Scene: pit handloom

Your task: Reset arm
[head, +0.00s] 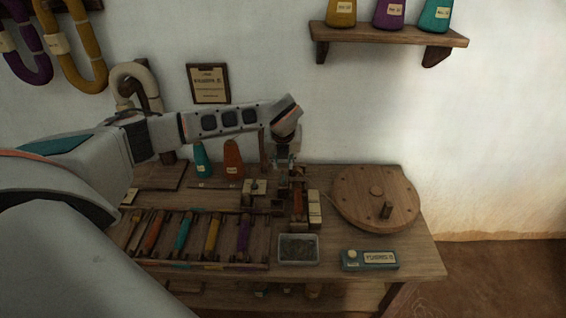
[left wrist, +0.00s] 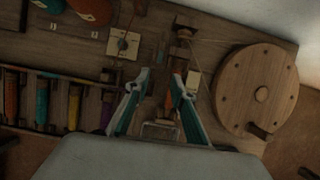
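My left arm (head: 225,122) reaches in from the left across the head view, with its wrist bent down over the wooden bench. My left gripper (head: 284,163) points down above a small wooden winder (head: 299,200). In the left wrist view the gripper (left wrist: 161,80) has its two teal-backed fingers apart. An orange piece (left wrist: 171,104) on the winder shows between the fingers, lower down; I see no grip on it. My right gripper is not in view.
The bench (head: 420,262) holds a tray of coloured bobbins (head: 190,266) at left, a metal bin (head: 298,261), a teal labelled box (head: 352,266) and a large wooden wheel (head: 355,190) at right. Thread cones (head: 233,160) stand behind. A wall shelf (head: 390,34) hangs above.

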